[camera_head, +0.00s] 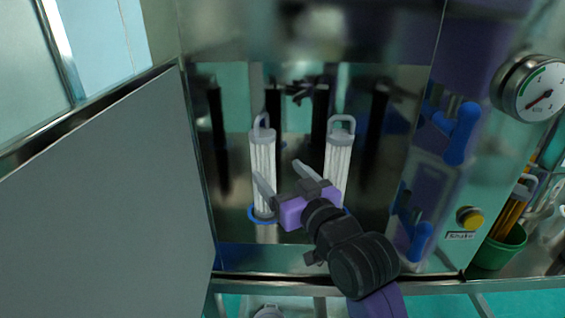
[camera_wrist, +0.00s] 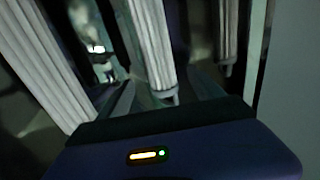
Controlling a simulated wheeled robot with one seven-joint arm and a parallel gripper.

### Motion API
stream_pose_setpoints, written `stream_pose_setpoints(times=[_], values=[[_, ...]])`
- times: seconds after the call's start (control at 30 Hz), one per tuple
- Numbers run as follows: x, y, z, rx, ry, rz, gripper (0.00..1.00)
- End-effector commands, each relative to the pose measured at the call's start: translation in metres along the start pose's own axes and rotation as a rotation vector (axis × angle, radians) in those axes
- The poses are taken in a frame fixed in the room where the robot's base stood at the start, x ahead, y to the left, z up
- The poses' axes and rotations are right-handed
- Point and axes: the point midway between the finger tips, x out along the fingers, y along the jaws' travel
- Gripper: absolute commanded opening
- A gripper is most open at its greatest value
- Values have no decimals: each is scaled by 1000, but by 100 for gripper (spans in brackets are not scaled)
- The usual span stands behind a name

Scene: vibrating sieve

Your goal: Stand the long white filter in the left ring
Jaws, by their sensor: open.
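A long white pleated filter (camera_head: 262,155) with a grey loop handle stands upright at the left. Its lower end is at the blue left ring (camera_head: 254,221) and appears to be inside it. A second white filter (camera_head: 338,155) stands to the right, its lower part hidden by my gripper. My gripper (camera_head: 277,171) is open, its fingers apart, in front of the filters. One finger overlaps the left filter in the head view; I cannot tell whether they touch. The wrist view shows a white filter (camera_wrist: 150,45) beyond the fingers and another (camera_wrist: 45,65) at the left.
The filters are inside a shiny metal cabinet whose walls show reflections. A grey door panel (camera_head: 105,205) stands at the left. At the right are a dial gauge (camera_head: 541,94), blue valve handles (camera_head: 462,135), a yellow button (camera_head: 470,217) and a green cup (camera_head: 497,250).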

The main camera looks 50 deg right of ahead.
Motion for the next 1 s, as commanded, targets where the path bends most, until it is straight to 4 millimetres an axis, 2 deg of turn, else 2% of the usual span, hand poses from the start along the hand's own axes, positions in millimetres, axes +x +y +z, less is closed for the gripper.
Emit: stream_pose_setpoints(times=[0.4,0.47,0.57,0.77,1.0], values=[[-5,-1,2,1,-1,0,76],[-8,-4,8,2,-8,-5,76],[-20,-14,27,5,-25,-24,76],[-72,-47,86,12,-80,-90,76],[-155,-75,141,5,-142,-176,76]])
